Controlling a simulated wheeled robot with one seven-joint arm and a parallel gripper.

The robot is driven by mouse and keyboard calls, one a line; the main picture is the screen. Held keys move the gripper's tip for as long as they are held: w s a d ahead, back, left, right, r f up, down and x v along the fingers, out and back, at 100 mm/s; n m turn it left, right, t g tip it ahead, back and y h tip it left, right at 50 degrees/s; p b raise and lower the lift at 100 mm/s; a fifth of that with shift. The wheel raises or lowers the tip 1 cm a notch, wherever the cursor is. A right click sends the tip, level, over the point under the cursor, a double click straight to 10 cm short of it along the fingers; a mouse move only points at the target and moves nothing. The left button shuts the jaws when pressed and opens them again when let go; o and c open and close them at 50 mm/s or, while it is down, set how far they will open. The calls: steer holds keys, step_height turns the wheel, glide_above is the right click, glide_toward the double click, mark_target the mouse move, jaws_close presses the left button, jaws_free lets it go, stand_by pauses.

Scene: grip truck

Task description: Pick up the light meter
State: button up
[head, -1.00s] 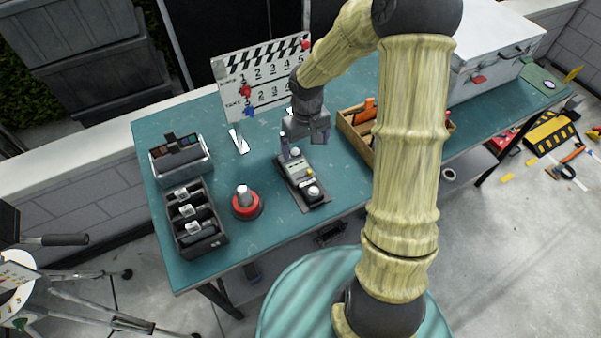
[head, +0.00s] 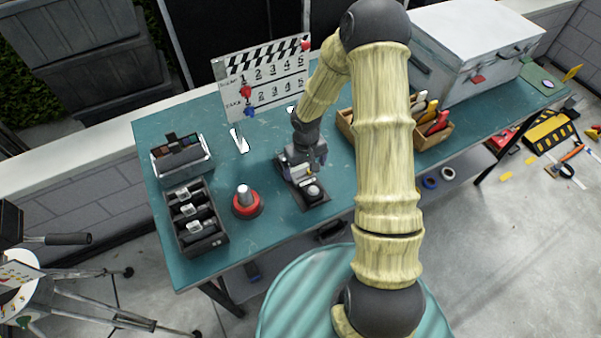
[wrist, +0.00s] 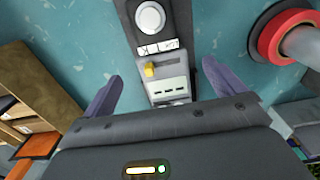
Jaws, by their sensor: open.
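A long dark-and-grey device with a white dome, which looks like the light meter (head: 314,192), lies on the teal table. The wrist view also shows the light meter (wrist: 165,68), with its white dome, a small yellow knob and a grey panel. My gripper (head: 304,172) is over its far part, and the dome end shows on the near side. In the wrist view my gripper (wrist: 158,88) has its two purple-grey fingers apart, one on each side of the device. I see no clear contact. The end of the device nearest the palm is hidden.
A red-based button or knob (head: 246,202) stands left of the device. A black slotted tray (head: 200,240) and a grey box (head: 180,160) are farther left. A clapperboard (head: 262,82) stands behind, and a wooden organiser (head: 432,140) is to the right.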

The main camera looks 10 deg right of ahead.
mark_target(305, 178)
steer(key=f, duration=0.2)
steer(key=f+p, duration=0.1)
steer(key=f, duration=0.1)
steer(key=shift+s, duration=0.3)
steer(key=shift+f, duration=0.6)
steer(key=c, duration=1.3)
steer(key=shift+r, duration=0.1)
step_height(305, 178, up, 10)
steer(key=shift+f+b, duration=0.1)
steer(key=shift+b, duration=0.3)
